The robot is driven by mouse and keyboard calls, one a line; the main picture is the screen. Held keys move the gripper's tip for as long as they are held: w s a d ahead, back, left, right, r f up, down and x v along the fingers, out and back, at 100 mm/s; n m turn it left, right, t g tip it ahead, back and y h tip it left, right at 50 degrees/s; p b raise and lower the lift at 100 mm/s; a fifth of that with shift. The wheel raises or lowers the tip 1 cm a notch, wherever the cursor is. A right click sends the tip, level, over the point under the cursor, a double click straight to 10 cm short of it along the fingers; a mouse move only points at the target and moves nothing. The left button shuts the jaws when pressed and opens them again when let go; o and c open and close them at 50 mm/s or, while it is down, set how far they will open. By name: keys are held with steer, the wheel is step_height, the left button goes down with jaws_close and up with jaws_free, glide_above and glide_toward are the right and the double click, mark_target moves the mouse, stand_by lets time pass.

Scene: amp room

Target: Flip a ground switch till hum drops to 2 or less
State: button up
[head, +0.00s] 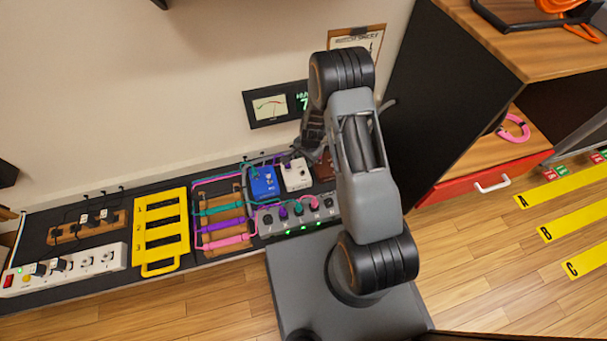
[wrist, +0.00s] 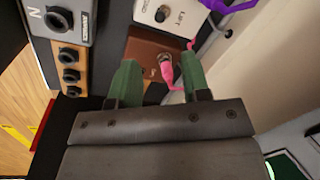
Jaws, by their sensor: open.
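The hum display (head: 303,101) on the back wall shows green lettering and what looks like a 7, partly hidden by my arm. A needle meter (head: 269,107) sits beside it. In the wrist view, a white pedal (wrist: 148,12) has a black knob and lettering that looks like LIFT; it also shows in the head view (head: 296,175). A brown pedal (wrist: 146,49) with a pink plug (wrist: 166,68) lies beyond my fingertips. My gripper (wrist: 158,76) is open, its green fingers apart on either side of the plug. I cannot tell whether they touch anything.
A blue pedal (head: 264,184) and a grey box (head: 270,220) with knobs and green lights stand close by. A yellow rack (head: 161,267) and a white power strip (head: 110,258) lie left. A dark cabinet side (head: 440,100) stands right of my arm.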

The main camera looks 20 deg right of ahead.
mark_target(303, 173)
steer(key=f+b, duration=0.1)
steer(key=f, duration=0.3)
steer(key=w+f+b, duration=0.1)
steer(key=f+b, duration=0.1)
steer(key=f, duration=0.2)
steer(key=f+b, duration=0.2)
steer(key=f, duration=0.1)
steer(key=shift+w+a+f, duration=0.15)
steer(key=shift+a+f, duration=0.25)
jaws_close()
steer(key=shift+r, duration=0.1)
